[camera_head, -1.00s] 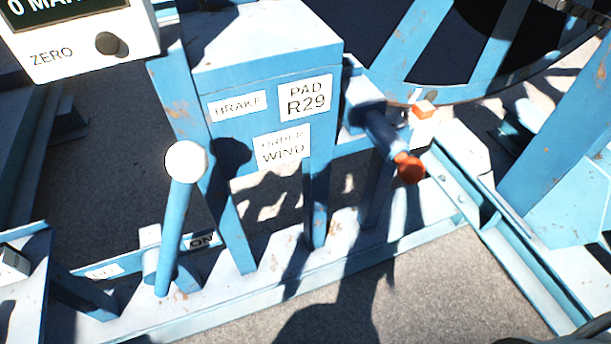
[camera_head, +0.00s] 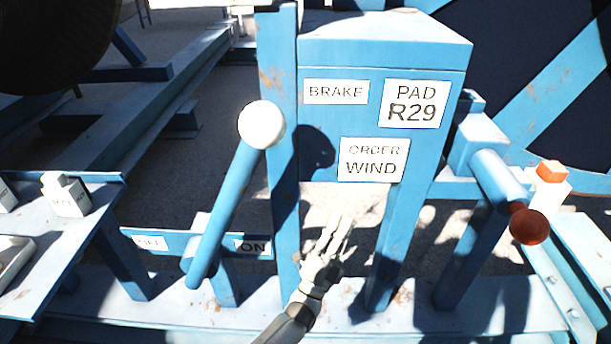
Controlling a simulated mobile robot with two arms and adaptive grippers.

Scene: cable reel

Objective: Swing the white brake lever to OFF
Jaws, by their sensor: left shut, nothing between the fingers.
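The brake lever is a blue bar (camera_head: 226,205) with a round white knob (camera_head: 262,124). It rises from a low pivot and tilts up to the right. Behind its base is a blue plate with an OFF label (camera_head: 151,243) on the left and an ON label (camera_head: 253,246) on the right. My left gripper (camera_head: 338,228) is shut and empty, pointing up from the bottom, to the right of the lever and below the knob, apart from it. My right gripper is not in view.
A blue cabinet (camera_head: 385,45) with BRAKE, PAD R29 and ORDER WIND labels stands behind the gripper. An orange-ended handle (camera_head: 528,226) sticks out at right. A blue side table (camera_head: 60,235) with small white blocks is at left. Blue frame legs surround the gripper.

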